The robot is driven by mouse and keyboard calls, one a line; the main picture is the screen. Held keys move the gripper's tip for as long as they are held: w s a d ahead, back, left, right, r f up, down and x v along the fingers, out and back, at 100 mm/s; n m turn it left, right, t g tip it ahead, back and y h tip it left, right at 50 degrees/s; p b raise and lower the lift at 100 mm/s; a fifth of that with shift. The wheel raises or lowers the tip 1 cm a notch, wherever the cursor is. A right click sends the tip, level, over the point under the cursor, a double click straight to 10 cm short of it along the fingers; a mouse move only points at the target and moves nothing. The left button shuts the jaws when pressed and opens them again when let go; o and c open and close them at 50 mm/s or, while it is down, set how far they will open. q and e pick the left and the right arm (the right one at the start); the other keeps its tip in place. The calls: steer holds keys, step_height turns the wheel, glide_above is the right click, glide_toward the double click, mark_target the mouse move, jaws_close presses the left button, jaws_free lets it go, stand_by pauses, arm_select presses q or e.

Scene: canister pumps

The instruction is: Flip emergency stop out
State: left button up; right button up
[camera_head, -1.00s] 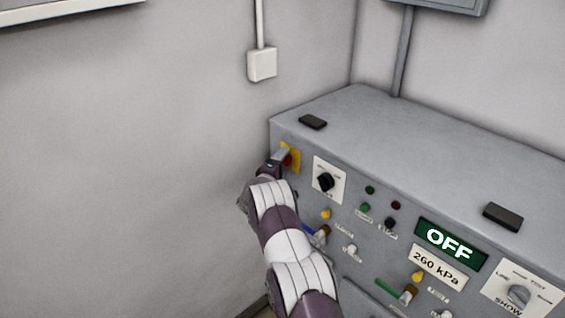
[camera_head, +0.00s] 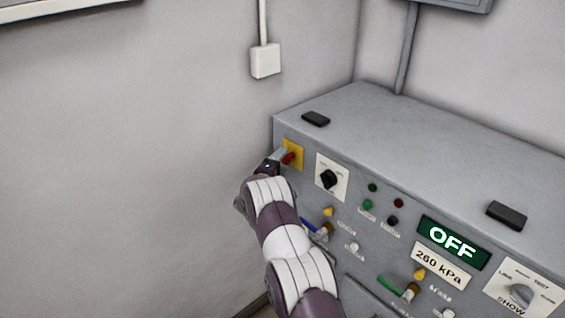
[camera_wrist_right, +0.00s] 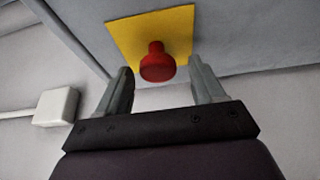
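The emergency stop is a red mushroom button (camera_head: 288,158) on a yellow plate (camera_head: 297,150) at the upper left of the grey cabinet's front. In the right wrist view the red button (camera_wrist_right: 157,64) stands out from its yellow plate (camera_wrist_right: 180,30). My right gripper (camera_wrist_right: 162,85) is open, its two fingers apart with the button showing between and just beyond them. No contact with the button shows. In the head view the right gripper (camera_head: 277,157) is at the button, partly hiding it. My left gripper is not in view.
The grey cabinet (camera_head: 400,130) carries a black rotary knob (camera_head: 328,179) right of the button, several small lamps and valves, and a green OFF display (camera_head: 453,243). A white wall box (camera_head: 265,61) is above left.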

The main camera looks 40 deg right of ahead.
steer(key=shift+r, duration=0.1)
steer(key=b+v, duration=0.3)
steer(key=v, duration=0.9)
steer(key=shift+s+a, duration=0.2)
steer(key=shift+a, duration=0.1)
